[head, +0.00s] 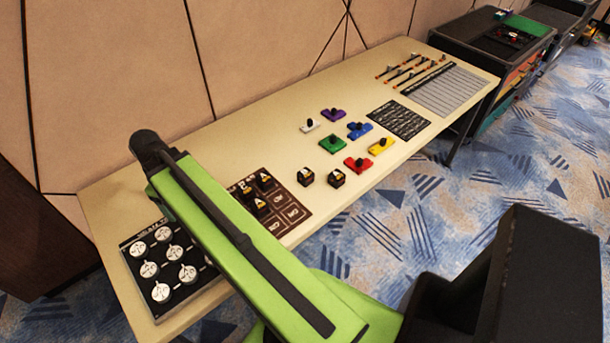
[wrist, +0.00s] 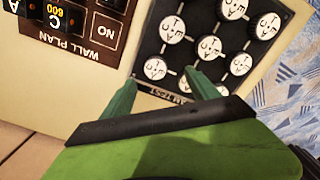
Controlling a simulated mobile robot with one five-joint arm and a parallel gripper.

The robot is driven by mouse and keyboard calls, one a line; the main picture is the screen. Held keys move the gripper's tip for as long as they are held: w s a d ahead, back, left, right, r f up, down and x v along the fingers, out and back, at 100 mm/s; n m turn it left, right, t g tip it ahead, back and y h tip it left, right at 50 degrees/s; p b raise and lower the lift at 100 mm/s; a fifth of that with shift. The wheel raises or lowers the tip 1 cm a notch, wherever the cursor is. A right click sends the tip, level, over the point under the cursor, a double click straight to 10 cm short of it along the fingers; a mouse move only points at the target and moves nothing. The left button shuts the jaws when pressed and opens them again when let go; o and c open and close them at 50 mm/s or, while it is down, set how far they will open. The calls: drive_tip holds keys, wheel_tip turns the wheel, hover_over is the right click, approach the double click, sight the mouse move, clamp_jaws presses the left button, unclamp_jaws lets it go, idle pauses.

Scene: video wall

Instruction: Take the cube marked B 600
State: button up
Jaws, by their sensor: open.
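Several small dark cubes with orange and white markings show in the head view. Some stand on the brown wall plan board (head: 291,212), and a left cube (head: 305,177) and a right cube (head: 336,178) stand on the bare table beside it. One cube on the board (head: 244,187) seems to carry a B, but its number is too small to read. In the wrist view a cube marked C 600 (wrist: 62,14) stands on the board, with part of a cube marked A at the corner. My gripper (wrist: 160,78) is open and empty, over the edge of the dial board.
The black board (wrist: 222,40) with round white discs lies at the table's near left end. Coloured pieces, such as the green one (head: 333,143), stand on the cream table (head: 225,140) beyond the cubes. A panelled wall (head: 100,90) runs behind.

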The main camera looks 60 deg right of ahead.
drive_tip(key=s+d+r+n+p, duration=0.1)
drive_tip(key=s+d+r+n, duration=0.1)
drive_tip(key=d, duration=0.7)
drive_tip(key=s+d+r+n+p, duration=0.1)
drive_tip(key=s+d+n, duration=0.15)
drive_tip(key=d, duration=0.55)
wheel_tip(320, 180, up, 3)
drive_tip(key=n+p, duration=0.3)
drive_tip(key=n, duration=0.4)
hover_over(305, 173)
drive_tip(key=f+b, duration=1.2)
drive_tip(key=shift+s+d+f, duration=0.2)
drive_tip(key=shift+s+d, duration=0.05)
drive_tip(key=shift+r, duration=0.1)
drive_tip(key=f+b, duration=0.1)
drive_tip(key=b, duration=0.1)
drive_tip(key=f+b, duration=0.1)
drive_tip(key=f, duration=0.1)
drive_tip(key=f+b, duration=0.2)
drive_tip(key=shift+w+a+f+b, duration=0.15)
drive_tip(key=shift+w+f+b, duration=0.1)
drive_tip(key=shift+w+b, duration=0.05)
drive_tip(key=shift+r, duration=0.2)
drive_tip(key=shift+c, duration=0.3)
drive_tip(key=c, duration=1.4)
